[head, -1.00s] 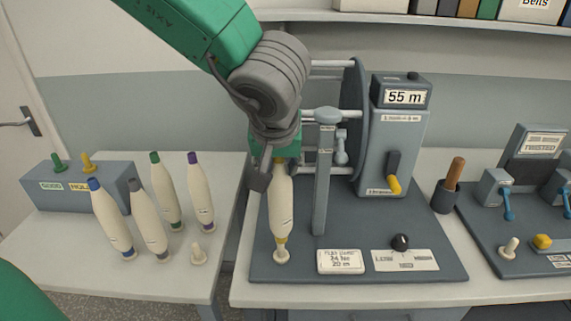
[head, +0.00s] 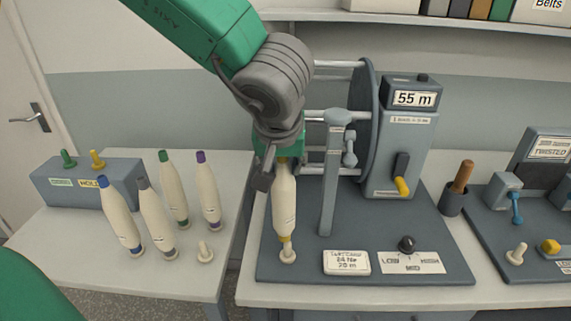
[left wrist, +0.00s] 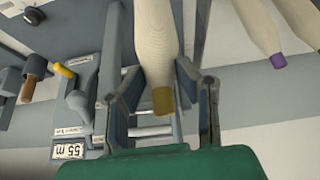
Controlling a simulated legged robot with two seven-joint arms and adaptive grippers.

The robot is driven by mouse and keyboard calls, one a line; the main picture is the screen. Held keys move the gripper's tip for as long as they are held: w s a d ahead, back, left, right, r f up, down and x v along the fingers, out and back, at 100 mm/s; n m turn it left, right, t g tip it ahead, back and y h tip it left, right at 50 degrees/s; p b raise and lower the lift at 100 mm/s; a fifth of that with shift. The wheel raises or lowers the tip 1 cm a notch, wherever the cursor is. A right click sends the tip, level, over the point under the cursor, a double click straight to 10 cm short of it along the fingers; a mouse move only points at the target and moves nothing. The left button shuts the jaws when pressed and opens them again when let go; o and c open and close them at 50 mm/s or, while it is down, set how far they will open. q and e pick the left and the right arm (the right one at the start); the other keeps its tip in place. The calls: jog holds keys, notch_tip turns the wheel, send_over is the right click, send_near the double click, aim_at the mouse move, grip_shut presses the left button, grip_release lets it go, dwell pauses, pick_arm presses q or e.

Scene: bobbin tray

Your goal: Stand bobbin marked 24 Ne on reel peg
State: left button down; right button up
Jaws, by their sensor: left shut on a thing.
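A cream bobbin with a yellow band near its foot (head: 284,205) stands upright at the reel peg (head: 287,256) on the grey reel base; its foot meets the peg's pale collar. My left gripper (head: 276,168) is shut on the bobbin's top. In the left wrist view the bobbin (left wrist: 158,45) shows a yellow tip (left wrist: 163,101) between the two fingers (left wrist: 165,100). No 24 Ne mark is readable on the bobbin. A card (head: 346,262) beside the peg reads 24 Ne. My right gripper is not in view.
Several bobbins with blue (head: 119,215), grey (head: 156,218), green (head: 173,188) and purple (head: 208,190) tips stand on the left table, beside an empty peg (head: 205,252). The reel's upright post (head: 332,180) is close to the right of my gripper. The 55 m counter (head: 412,98) stands behind.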

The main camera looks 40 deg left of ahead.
pick_arm(q)
jog(key=shift+a, duration=0.2)
jog(key=shift+d+p, duration=0.55)
jog(key=shift+p, duration=0.05)
jog(key=shift+f, duration=0.1)
jog(key=shift+a+f, duration=0.25)
jog(key=shift+f, duration=0.05)
jog(key=shift+r, duration=0.1)
jog(key=shift+d+r+p, duration=0.15)
jog(key=shift+r+p, duration=0.35)
jog(key=shift+p, duration=0.4)
jog(key=shift+d+p, duration=0.15)
jog(key=shift+p, duration=0.4)
